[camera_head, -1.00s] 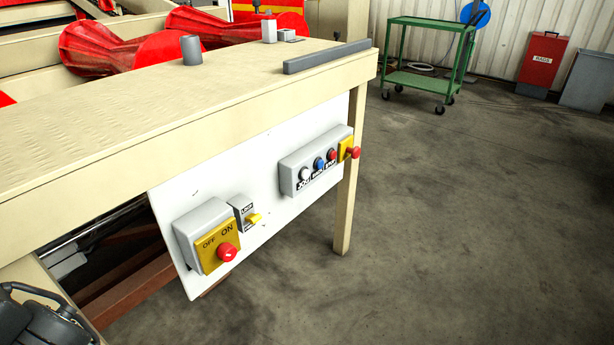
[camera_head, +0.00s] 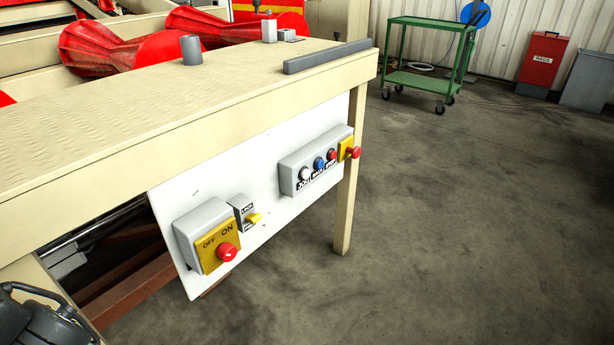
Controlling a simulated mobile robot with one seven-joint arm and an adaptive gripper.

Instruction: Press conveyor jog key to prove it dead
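The jog key is the white round button (camera_head: 305,174) labelled JOG, at the left end of a grey button box (camera_head: 290,178) on a white panel (camera_head: 180,235) under the bench top. A blue button (camera_head: 319,163) and a red button (camera_head: 332,155) sit to its right. Lower left on the panel is a switch box with a yellow OFF/ON plate (camera_head: 207,258) and a red knob (camera_head: 227,252). A small grey box with a yellow lever (camera_head: 253,219) is beside it. Nothing touches the jog key. Only a dark part of my arm shows at lower left; I see no gripper fingers.
A red mushroom button (camera_head: 353,153) on a yellow box sticks out by the bench leg (camera_head: 346,215). The cream bench top (camera_head: 180,110) overhangs the panel. The floor right of the panel is clear. A green cart (camera_head: 420,82) and a red bin (camera_head: 543,60) stand farther back.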

